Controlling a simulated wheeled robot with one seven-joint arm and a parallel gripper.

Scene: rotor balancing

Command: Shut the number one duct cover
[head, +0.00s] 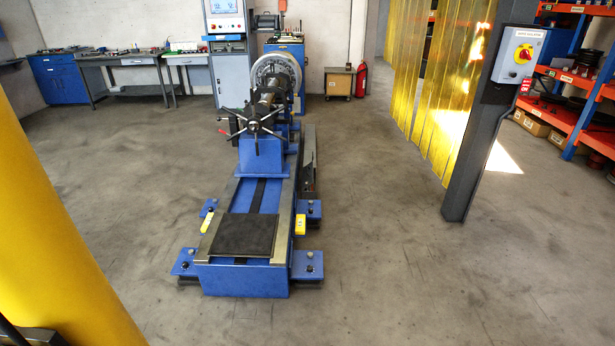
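I cannot make out a duct cover or a number one mark in the head view. A blue balancing machine (226,273) stands on the floor left of centre. A dark flat plate (243,234) lies on its near end, with no readable label. My gripper is not in view.
A thick yellow post (50,200) fills the left edge. A dark column (474,140) with a red-knobbed switch box (519,60) stands at right, beside yellow strip curtains (440,90) and shelves (560,115). Benches (125,60) line the back wall. Floor either side of the machine is clear.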

